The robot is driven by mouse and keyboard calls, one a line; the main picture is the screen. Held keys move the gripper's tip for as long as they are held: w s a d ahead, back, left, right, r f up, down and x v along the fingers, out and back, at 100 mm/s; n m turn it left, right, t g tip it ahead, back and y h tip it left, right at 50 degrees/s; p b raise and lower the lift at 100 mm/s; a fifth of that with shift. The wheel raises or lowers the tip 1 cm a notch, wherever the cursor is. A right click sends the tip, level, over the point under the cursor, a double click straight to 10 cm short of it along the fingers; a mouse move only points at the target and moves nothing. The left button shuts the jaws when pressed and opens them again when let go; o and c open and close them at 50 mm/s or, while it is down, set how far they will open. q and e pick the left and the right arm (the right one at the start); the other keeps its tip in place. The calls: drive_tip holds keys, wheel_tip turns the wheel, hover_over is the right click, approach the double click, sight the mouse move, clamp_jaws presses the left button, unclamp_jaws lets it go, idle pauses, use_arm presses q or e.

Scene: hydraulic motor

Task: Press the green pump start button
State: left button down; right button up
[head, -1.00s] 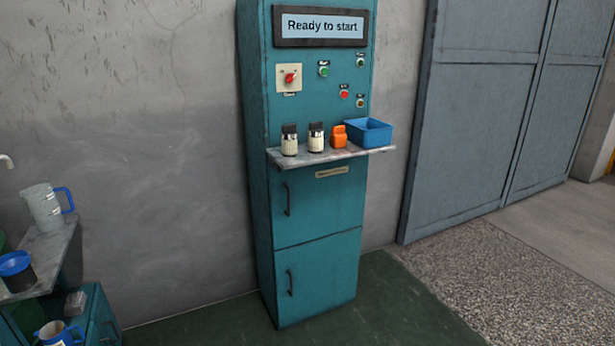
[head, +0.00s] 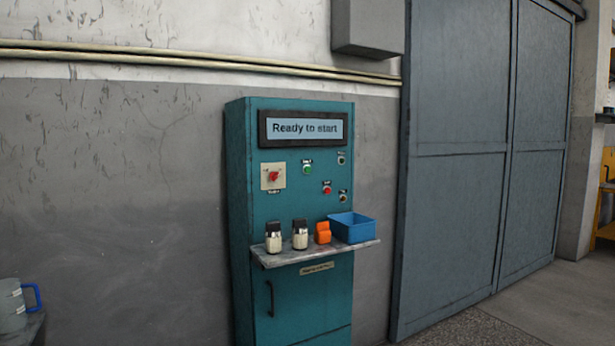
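The green button (head: 307,170) sits on the front of a teal control cabinet (head: 240,200), below a display (head: 304,128) that reads "Ready to start". A red rotary switch on a pale plate (head: 272,176) is to its left. A red button (head: 327,188) is below and to the right of it. Two small dark knobs sit further right, one high (head: 341,159) and one low (head: 343,197). The small labels are too blurred to read. Neither of my grippers shows in the head view.
A shelf (head: 290,256) juts from the cabinet below the controls. It holds two dark-capped jars (head: 273,240), an orange item (head: 323,233) and a blue bin (head: 352,228). A grey sliding door (head: 455,180) is at right. A jug (head: 14,305) stands at lower left.

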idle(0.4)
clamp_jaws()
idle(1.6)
